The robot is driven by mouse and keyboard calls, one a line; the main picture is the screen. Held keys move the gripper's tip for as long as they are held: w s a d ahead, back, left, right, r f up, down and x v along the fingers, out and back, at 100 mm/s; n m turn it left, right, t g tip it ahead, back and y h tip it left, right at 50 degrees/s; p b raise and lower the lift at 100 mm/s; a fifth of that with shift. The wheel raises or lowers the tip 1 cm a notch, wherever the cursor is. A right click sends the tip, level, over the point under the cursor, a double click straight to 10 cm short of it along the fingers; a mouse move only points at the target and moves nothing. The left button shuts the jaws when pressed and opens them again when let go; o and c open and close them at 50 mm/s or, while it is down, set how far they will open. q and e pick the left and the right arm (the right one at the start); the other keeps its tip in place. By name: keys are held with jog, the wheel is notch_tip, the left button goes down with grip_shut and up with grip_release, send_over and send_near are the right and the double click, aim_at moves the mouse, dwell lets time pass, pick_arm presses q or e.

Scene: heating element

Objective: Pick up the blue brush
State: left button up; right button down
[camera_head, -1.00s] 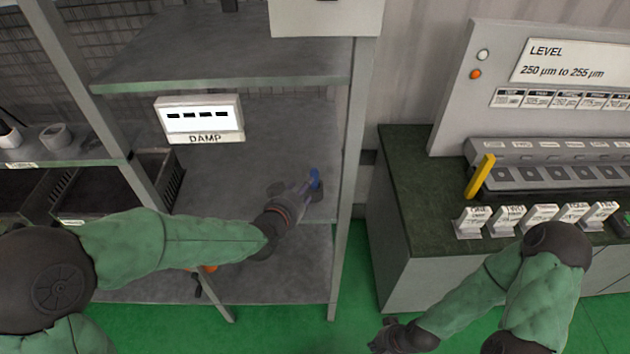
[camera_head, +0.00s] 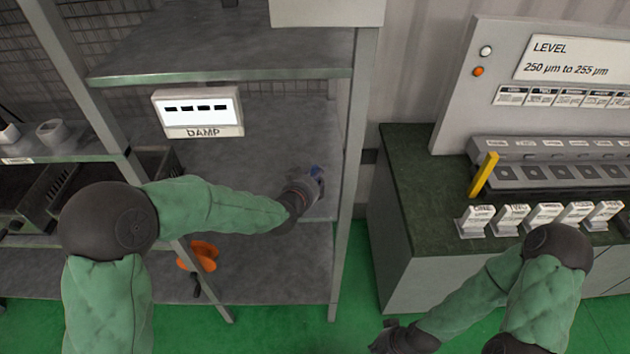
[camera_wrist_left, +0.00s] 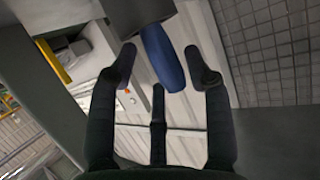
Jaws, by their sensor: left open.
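The blue brush (camera_head: 315,171) is at the right end of the middle shelf, mostly hidden behind my left gripper (camera_head: 310,184) in the head view. In the left wrist view its blue handle (camera_wrist_left: 161,57) lies between the spread fingertips of my left gripper (camera_wrist_left: 160,66), with a dark block (camera_wrist_left: 145,14) at its upper end. The left gripper is open; I cannot tell whether any finger touches the handle. My right gripper (camera_head: 385,340) hangs low near the bottom of the head view, away from the brush; its fingers are too dark and small to read.
The shelf's right post (camera_head: 347,190) stands close to my left gripper. A DAMP display (camera_head: 198,113) sits on the shelf to the left. An orange object (camera_head: 198,255) lies below. A green-topped bench (camera_head: 405,200) with a LEVEL panel (camera_head: 560,60) is at the right.

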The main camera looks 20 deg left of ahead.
pick_arm(q)
jog(key=shift+c, duration=0.3)
jog(key=c, duration=0.9)
jog(key=shift+r, duration=0.1)
